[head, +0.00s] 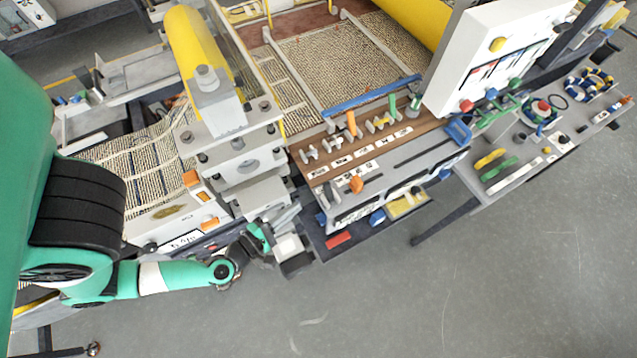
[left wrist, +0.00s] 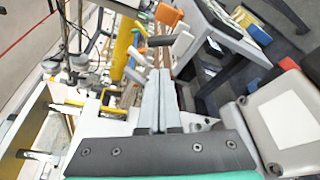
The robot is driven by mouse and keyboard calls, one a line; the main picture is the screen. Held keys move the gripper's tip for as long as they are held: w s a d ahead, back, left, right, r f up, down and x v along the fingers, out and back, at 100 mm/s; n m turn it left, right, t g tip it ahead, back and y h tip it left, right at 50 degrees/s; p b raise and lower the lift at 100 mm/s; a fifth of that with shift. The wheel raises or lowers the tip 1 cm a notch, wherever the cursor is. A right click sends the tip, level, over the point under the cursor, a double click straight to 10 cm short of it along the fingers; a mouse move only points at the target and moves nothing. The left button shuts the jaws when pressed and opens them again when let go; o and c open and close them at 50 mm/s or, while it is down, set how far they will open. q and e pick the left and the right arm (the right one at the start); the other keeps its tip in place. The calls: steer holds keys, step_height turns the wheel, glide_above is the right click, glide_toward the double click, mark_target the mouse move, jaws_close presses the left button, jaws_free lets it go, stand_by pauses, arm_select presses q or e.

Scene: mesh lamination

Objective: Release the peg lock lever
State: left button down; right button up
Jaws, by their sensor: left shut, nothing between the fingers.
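No lever in view can be told for certain as the peg lock lever. A wooden control panel (head: 322,170) carries several small levers and knobs, among them an orange knob (head: 356,184) and an orange lever (head: 351,124). My left gripper (head: 284,214) is at the near left end of this panel, beside the grey press housing. In the left wrist view its two grey fingers (left wrist: 158,78) lie together, with nothing between them. A grey-white handle (left wrist: 182,43) and an orange part (left wrist: 168,14) show beyond the fingertips; contact cannot be told. My right gripper is not in view.
A grey block with a white top (head: 288,246) stands close to my left gripper, and shows at the right in the left wrist view (left wrist: 285,112). A white panel (head: 485,60) rises behind the controls. The grey floor (head: 430,300) in front is clear.

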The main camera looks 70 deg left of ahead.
mark_target(318, 196)
arm_select(q)
steer(key=b+x, duration=0.2)
steer(key=x, duration=0.8)
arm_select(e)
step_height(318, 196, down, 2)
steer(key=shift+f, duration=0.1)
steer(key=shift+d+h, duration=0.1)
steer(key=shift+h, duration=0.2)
arm_select(q)
steer(key=shift+d+r+m, duration=0.1)
steer(key=shift+d+m, duration=0.05)
steer(key=shift+m, duration=0.15)
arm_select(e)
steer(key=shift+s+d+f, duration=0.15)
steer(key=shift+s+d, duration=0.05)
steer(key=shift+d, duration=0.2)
